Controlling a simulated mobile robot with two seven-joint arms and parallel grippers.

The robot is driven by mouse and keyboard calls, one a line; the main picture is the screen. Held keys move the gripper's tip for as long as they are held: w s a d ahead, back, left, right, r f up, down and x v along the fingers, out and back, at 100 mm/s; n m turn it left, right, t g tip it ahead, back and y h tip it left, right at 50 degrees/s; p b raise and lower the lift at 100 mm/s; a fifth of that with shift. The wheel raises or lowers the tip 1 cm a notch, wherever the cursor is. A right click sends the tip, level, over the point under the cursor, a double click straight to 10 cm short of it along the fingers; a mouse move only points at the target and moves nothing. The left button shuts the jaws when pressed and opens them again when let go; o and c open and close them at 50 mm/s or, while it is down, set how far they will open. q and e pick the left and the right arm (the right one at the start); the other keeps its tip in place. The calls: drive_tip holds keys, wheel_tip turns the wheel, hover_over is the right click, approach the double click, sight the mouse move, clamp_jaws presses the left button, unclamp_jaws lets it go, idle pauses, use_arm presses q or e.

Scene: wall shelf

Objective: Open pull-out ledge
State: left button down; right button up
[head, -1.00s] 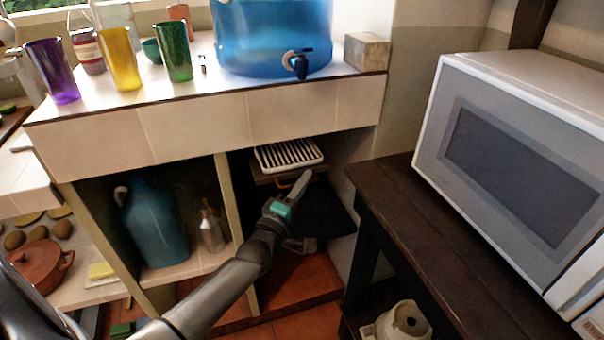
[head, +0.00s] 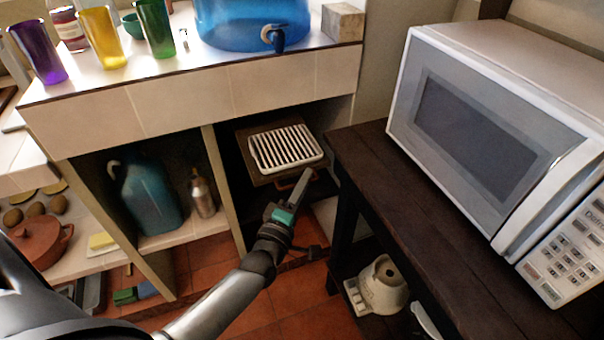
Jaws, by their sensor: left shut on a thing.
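The pull-out ledge (head: 244,146) is a wooden board in the right opening under the tiled counter. It stands partly out, with a white slatted rack (head: 287,149) lying on it. A reddish handle (head: 284,186) shows at its front edge, partly hidden by my gripper. My left gripper (head: 305,176) is at that front edge and shut on the handle. The exact contact is hard to see. My right gripper is not in view.
A dark wooden table (head: 400,190) with a white microwave (head: 500,130) stands close on the right. A pale appliance (head: 382,286) sits below it. A blue jug (head: 150,198) and a bottle (head: 203,194) stand in the left compartment. Cups and a blue dispenser (head: 245,22) stand on the counter.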

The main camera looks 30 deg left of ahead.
use_arm(q)
drive_tip(key=shift+s+d+f, duration=0.1)
drive_tip(key=shift+d+f, duration=0.05)
drive_tip(key=shift+d, duration=0.1)
drive_tip(key=c, duration=1.4)
unclamp_jaws()
drive_tip(key=o, duration=0.3)
drive_tip(key=shift+s, duration=0.15)
drive_tip(key=shift+o, duration=0.8)
